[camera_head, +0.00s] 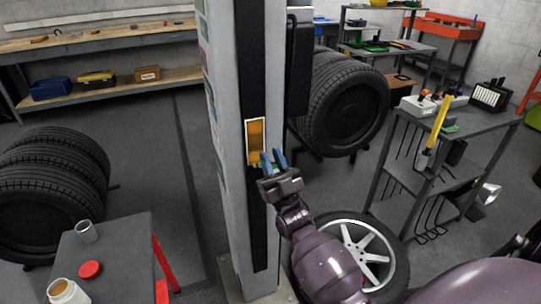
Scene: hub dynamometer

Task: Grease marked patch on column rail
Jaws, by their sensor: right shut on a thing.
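The column (230,200) stands upright in the middle, with a dark rail (258,220) down its front. The marked patch (255,135) on the rail is amber inside a pale border. My right gripper (273,160) is just below and to the right of the patch's lower end, with blue fingers pointing up. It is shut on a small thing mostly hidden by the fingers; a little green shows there. I cannot tell whether it touches the rail. An open jar (66,293) with amber contents stands at lower left, beside a red lid (90,269). My left gripper is out of view.
A grey table (125,245) at lower left also bears a clear glass (87,232). Tyres (345,105) stand behind the column, and a wheel (365,250) lies near its base. A tool cart (465,125) stands at right. The floor left of the column is mostly clear.

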